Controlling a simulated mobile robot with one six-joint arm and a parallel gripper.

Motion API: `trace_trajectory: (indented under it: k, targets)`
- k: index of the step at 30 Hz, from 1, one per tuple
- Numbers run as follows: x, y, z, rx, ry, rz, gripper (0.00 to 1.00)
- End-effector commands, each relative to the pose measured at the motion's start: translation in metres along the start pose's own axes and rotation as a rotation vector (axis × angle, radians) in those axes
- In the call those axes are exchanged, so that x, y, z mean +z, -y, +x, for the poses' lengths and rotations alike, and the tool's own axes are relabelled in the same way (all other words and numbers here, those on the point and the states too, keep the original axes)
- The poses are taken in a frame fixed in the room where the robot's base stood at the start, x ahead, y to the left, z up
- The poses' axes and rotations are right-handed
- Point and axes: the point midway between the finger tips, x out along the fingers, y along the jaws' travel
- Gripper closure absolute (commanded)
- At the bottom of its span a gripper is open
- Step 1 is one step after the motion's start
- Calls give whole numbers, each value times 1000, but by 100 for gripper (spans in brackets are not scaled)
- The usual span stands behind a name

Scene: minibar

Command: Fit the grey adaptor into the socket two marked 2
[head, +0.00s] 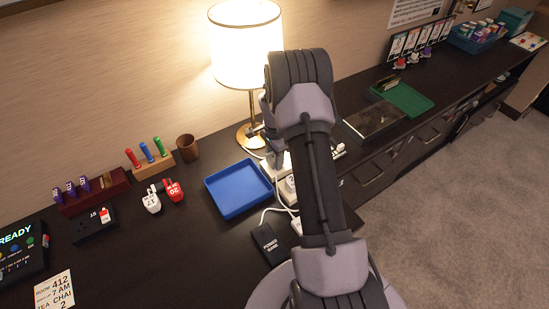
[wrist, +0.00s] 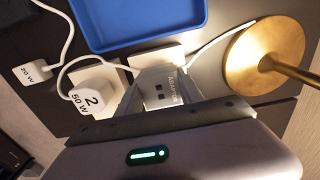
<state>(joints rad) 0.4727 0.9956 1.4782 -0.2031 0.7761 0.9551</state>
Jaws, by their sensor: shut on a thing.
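My gripper (wrist: 160,96) is shut on the grey adaptor (wrist: 166,84), a pale block with small dark slots and lettering on its face. The adaptor is over or against a white socket plate (wrist: 157,55); I cannot tell whether it is seated. Left of it in the wrist view, a white charger marked 2 and 50 W (wrist: 90,99) sits over another white plate (wrist: 104,75) with a cable running from it. In the head view my gripper (head: 272,148) is by the lamp base, and my arm hides most of the adaptor and sockets.
A blue tray (head: 239,190) lies left of the sockets. A lit lamp (head: 247,45) has its brass base (wrist: 262,55) close to my gripper. A 20 W charger (wrist: 33,73), white cables and a power bank (head: 268,244) are nearby.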

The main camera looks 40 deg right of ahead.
Motion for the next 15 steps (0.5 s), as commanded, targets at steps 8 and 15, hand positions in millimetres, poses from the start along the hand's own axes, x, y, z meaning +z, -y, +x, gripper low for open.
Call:
trace_trajectory:
  k: [8,15]
  targets:
    - [0,0,8,0,0,0,100]
    - [0,0,10,0,0,0,39]
